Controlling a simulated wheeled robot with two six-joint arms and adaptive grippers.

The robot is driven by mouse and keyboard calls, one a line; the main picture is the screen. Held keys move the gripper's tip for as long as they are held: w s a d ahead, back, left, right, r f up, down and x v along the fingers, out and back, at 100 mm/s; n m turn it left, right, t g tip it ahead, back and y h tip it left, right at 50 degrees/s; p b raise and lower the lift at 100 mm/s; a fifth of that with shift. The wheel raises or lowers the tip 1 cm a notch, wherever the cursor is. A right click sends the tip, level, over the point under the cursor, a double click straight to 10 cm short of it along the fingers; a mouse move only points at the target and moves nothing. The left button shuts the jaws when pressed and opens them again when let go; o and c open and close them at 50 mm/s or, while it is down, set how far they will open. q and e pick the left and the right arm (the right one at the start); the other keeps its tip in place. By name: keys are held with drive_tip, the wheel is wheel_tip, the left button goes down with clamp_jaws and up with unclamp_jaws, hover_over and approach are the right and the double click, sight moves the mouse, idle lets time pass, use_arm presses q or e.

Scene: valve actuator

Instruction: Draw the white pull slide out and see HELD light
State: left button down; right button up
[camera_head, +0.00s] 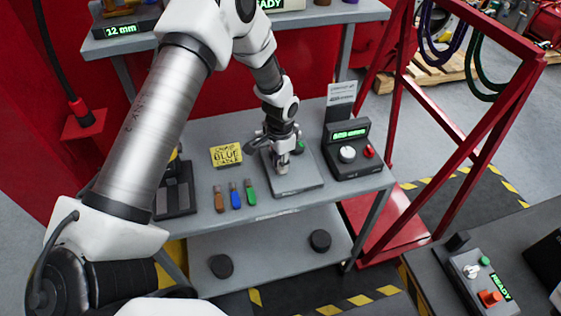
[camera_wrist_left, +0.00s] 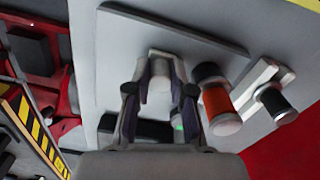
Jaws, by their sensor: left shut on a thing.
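My left gripper (camera_head: 283,163) reaches down onto a grey plate (camera_head: 308,180) on the bench in the head view. In the left wrist view its two fingers (camera_wrist_left: 160,94) are shut on the white pull slide (camera_wrist_left: 159,72), a pale rounded handle on the grey panel (camera_wrist_left: 110,75). In the head view the gripper mostly hides the slide. A small green spot (camera_wrist_left: 178,127) shows beside a dark block below the fingers in the wrist view. I cannot read a HELD label on it. My right gripper is not in view.
An orange-red cylinder (camera_wrist_left: 214,97) and a black-tipped handle (camera_wrist_left: 275,101) stand close beside the fingers. A control box (camera_head: 352,151) with a lit display is right of the plate. Brown, blue and green pieces (camera_head: 236,196) lie left. A red frame (camera_head: 440,120) stands right.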

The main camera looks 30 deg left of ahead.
sight(283, 179)
use_arm(q)
drive_tip(key=shift+d, duration=0.1)
drive_tip(key=shift+s+d+p, duration=0.45)
drive_tip(key=shift+s+d, duration=0.55)
drive_tip(key=shift+d, duration=0.05)
drive_tip(key=shift+w+a, duration=1.05)
drive_tip(key=shift+a, duration=0.1)
drive_tip(key=c, duration=0.9)
unclamp_jaws()
drive_tip(key=shift+c, duration=0.2)
wheel_tip(283, 179, up, 12)
drive_tip(key=shift+f, duration=0.1)
